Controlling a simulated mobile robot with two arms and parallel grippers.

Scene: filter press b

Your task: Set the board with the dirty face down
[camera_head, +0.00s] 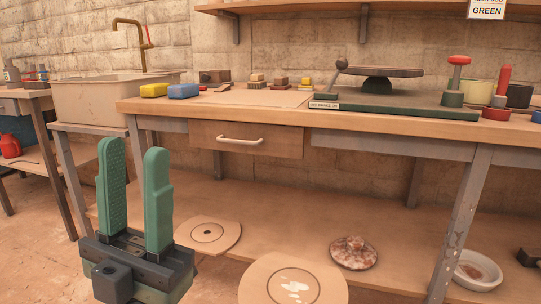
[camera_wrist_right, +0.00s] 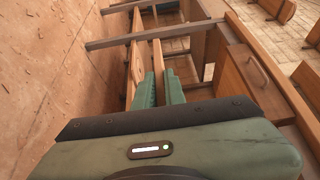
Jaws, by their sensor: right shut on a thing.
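A round tan board (camera_head: 258,278) with a drawn ring and white smears on its visible face shows at the bottom of the head view, cut off by the frame. My right gripper (camera_wrist_right: 160,80) is shut on a thin wooden board seen edge-on (camera_wrist_right: 157,55) in the wrist view; it seems to be this smeared board, though the link is not certain. My left gripper (camera_head: 133,148) is open and empty, fingers up, in front of the bench's left end. Another tan board with a ring (camera_head: 208,222) lies on the lower shelf.
The bench (camera_head: 350,126) carries a green-based press (camera_head: 390,104), colored blocks and a pale flat sheet (camera_head: 255,97). Its drawer (camera_head: 285,140) is closed. A mottled round disc (camera_head: 353,253) lies on the lower shelf. A white bowl (camera_head: 474,266) stands at the right, a sink (camera_head: 95,100) at the left.

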